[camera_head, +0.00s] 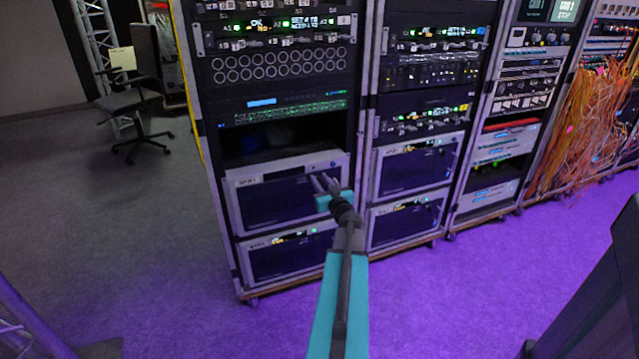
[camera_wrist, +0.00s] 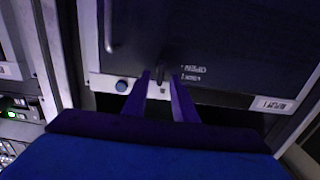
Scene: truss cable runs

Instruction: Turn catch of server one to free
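Server one (camera_head: 290,200) is the silver-framed unit with a dark front in the left rack. A small white label sits at its upper left, and it also fills the top of the wrist view (camera_wrist: 230,50). A small dark upright piece, which looks like the catch (camera_wrist: 160,74), is on the frame edge beside a round blue button (camera_wrist: 121,86). My gripper (camera_head: 325,183) is at the upper right of server one. In the wrist view its two fingers (camera_wrist: 161,76) are apart, one on each side of the catch, with slight gaps. The catch is too small to make out in the head view.
A similar unit (camera_head: 290,257) sits below server one, and a dark empty bay (camera_head: 285,140) is above it. A second rack (camera_head: 415,170) stands close on the right. Orange cables (camera_head: 580,125) hang farther right.

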